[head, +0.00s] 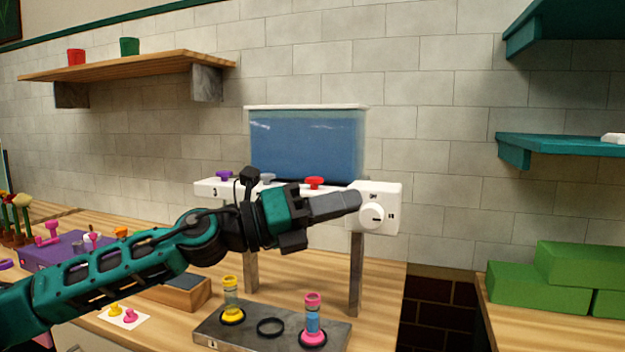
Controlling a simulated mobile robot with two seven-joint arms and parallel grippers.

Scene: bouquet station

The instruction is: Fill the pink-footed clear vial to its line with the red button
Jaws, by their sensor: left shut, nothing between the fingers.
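The pink-footed clear vial (313,322) stands upright in the right ring of a dark tray (245,338). It has a pink rim and blue liquid inside; its fill line is too small to make out. The red button (314,182) sits on top of the white dispenser bar, below the blue water tank (305,145). My left gripper (352,201) is shut and empty. It reaches across the front of the dispenser, its tips in front of the white dial box (390,192), right of and lower than the red button. My right gripper is out of view.
A yellow-footed vial (231,302) stands in the tray's left ring; the middle ring (270,327) is empty. Purple (224,175) and grey (267,178) buttons sit left of the red one. Two posts hold up the dispenser. Green boxes (537,288) lie on the right counter.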

